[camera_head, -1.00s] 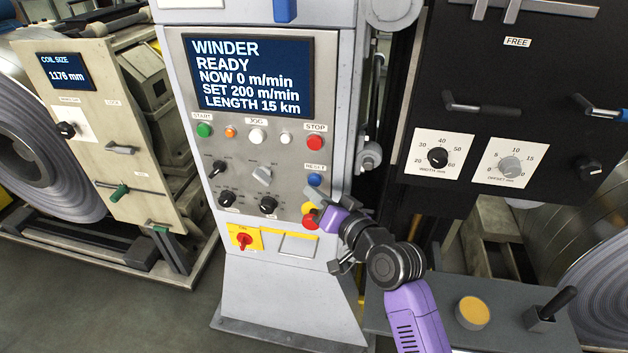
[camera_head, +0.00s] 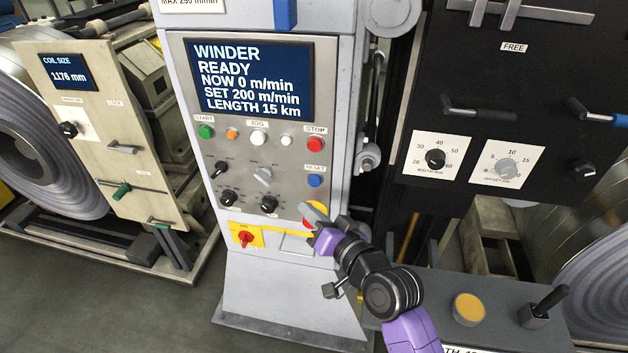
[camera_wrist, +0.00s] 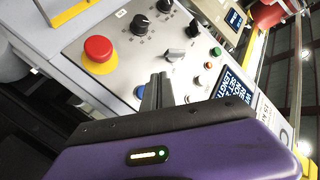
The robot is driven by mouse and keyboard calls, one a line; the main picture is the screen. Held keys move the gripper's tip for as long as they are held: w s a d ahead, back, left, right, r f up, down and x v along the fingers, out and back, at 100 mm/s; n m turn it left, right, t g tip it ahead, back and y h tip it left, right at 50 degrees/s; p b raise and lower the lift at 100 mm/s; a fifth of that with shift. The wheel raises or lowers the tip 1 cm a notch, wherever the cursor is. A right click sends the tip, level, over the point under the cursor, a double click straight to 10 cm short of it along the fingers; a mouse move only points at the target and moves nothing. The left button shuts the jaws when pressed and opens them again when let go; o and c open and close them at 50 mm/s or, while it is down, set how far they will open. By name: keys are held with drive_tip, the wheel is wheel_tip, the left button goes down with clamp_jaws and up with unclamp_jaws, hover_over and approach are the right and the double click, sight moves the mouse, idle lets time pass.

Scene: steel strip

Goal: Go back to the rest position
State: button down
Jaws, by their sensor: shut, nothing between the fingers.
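My gripper (camera_head: 310,212) is in front of the lower right part of the winder panel (camera_head: 240,175), and my purple and black arm reaches up to it from the lower right. In the wrist view the grey fingers (camera_wrist: 158,90) are together with nothing between them. They point over the panel, near the blue button (camera_wrist: 139,92) and the red mushroom button (camera_wrist: 98,50). In the head view the gripper partly hides the red mushroom button on its yellow base. I cannot tell the exact gap between the fingertips and the panel.
The winder screen (camera_head: 250,79) reads READY, 0 m/min. A red and yellow switch (camera_head: 246,238) is low on the panel. A black panel with dials (camera_head: 435,159) and handles stands right. A grey ledge with a yellow button (camera_head: 469,307) and lever (camera_head: 550,303) lies lower right. Open floor is lower left.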

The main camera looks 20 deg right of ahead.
idle(0.7)
drive_tip(key=s+d+r+t+h, duration=0.2)
drive_tip(key=s+d+r, duration=0.1)
drive_tip(key=s+r, duration=0.1)
drive_tip(key=s+a+f+n+g, duration=0.1)
drive_tip(key=s+f+n, duration=0.1)
drive_tip(key=s, duration=1.6)
drive_tip(key=s+a+f+n+g, duration=0.1)
drive_tip(key=s+f+n+g, duration=0.1)
drive_tip(key=s, duration=1.7)
drive_tip(key=shift+s+a+f+n+h, duration=0.15)
drive_tip(key=shift+a+f+n+h, duration=0.15)
drive_tip(key=shift+f+n, duration=0.4)
drive_tip(key=shift+r, duration=0.1)
